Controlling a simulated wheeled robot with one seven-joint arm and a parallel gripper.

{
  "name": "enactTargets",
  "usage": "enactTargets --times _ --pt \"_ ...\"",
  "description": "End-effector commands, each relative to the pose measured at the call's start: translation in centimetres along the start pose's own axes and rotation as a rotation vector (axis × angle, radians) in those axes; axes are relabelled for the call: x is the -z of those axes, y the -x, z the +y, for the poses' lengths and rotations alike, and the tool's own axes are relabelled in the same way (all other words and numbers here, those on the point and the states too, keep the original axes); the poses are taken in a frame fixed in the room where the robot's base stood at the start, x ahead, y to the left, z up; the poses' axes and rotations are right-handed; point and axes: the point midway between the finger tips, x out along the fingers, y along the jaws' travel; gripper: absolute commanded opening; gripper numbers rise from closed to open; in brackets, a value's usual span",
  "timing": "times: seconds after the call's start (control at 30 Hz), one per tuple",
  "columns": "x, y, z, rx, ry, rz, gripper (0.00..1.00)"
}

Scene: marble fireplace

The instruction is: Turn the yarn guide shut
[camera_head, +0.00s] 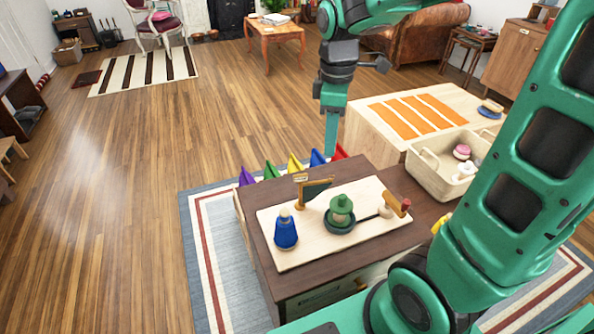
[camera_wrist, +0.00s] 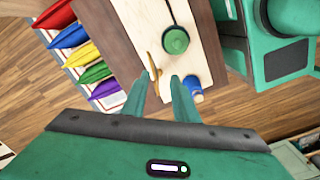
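A pale board (camera_head: 290,255) lies on a dark wooden chest. On its back left stands a wooden post with a dark green flag-like arm (camera_head: 317,190), which I take for the yarn guide; the arm sticks out to the right. The wrist view shows a thin tan piece (camera_wrist: 154,66), probably the same guide from above, near my fingertips. A green-hatted figure (camera_head: 340,211) stands in a dark ring, and a blue figure (camera_head: 285,232) stands at front left. My gripper (camera_head: 332,140) points down beyond the board; its fingers (camera_wrist: 159,80) are apart and appear empty. Contact with the guide cannot be told.
Several coloured pennant-like pieces (camera_head: 295,163) line the chest's far side. A cream bin (camera_head: 430,180) and an orange-striped table (camera_head: 370,130) are to the right. Open floor lies left.

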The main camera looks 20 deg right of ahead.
Motion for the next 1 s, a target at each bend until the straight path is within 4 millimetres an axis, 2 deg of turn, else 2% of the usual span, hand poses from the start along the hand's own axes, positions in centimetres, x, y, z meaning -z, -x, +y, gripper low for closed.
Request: enactTargets --times 0.03,0.1,0.2,0.27,0.47,0.8,1.0 --pt "2.1 -0.3 0.1 0.004 0.113 0.0 0.27" --pt "4.2 -0.5 0.1 0.005 0.237 0.004 0.27" --pt "6.2 -0.7 0.1 0.006 0.352 0.008 0.27" --pt "6.7 -0.9 0.0 0.007 0.389 0.009 0.27" --pt "7.1 -2.7 -0.1 0.009 0.409 0.01 0.27" --pt "7.1 -8.7 -0.2 0.01 0.406 0.008 0.27" --pt "7.1 -10.8 -0.1 0.008 0.405 0.009 0.27"
